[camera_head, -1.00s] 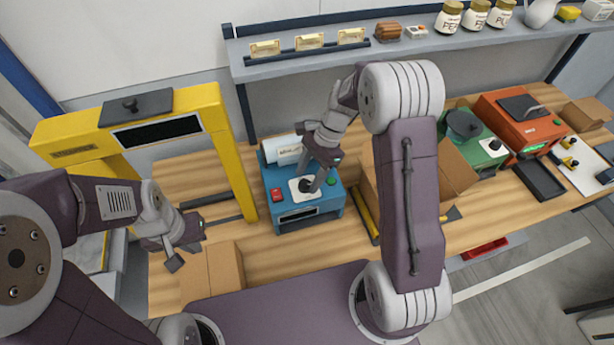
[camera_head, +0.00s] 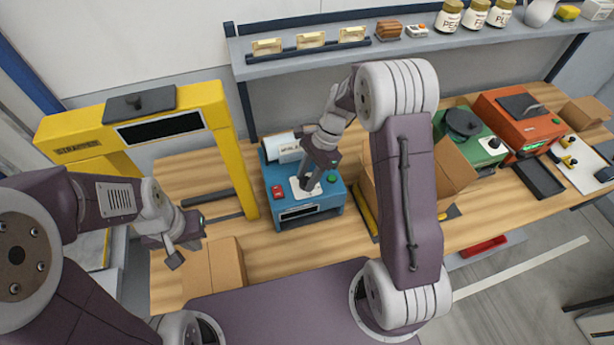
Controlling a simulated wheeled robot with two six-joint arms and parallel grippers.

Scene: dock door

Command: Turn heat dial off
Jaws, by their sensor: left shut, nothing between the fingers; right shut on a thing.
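A blue box-shaped machine (camera_head: 328,205) stands on the wooden bench. Its top has a white dial plate (camera_head: 296,193), a red switch (camera_head: 277,192) and a green button (camera_head: 332,178). My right gripper (camera_head: 309,182) points down over the plate and is shut on the black dial there, which its fingers largely hide. The pointer's angle cannot be read. My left gripper (camera_head: 186,250) is shut and empty, left of the blue machine, above the bench near a cardboard box.
A yellow frame (camera_head: 235,165) stands left of the blue machine. An open cardboard box (camera_head: 455,175) is to its right, partly behind my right arm. A green machine (camera_head: 475,150) and an orange machine (camera_head: 520,125) stand further right. A shelf (camera_head: 400,48) runs behind.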

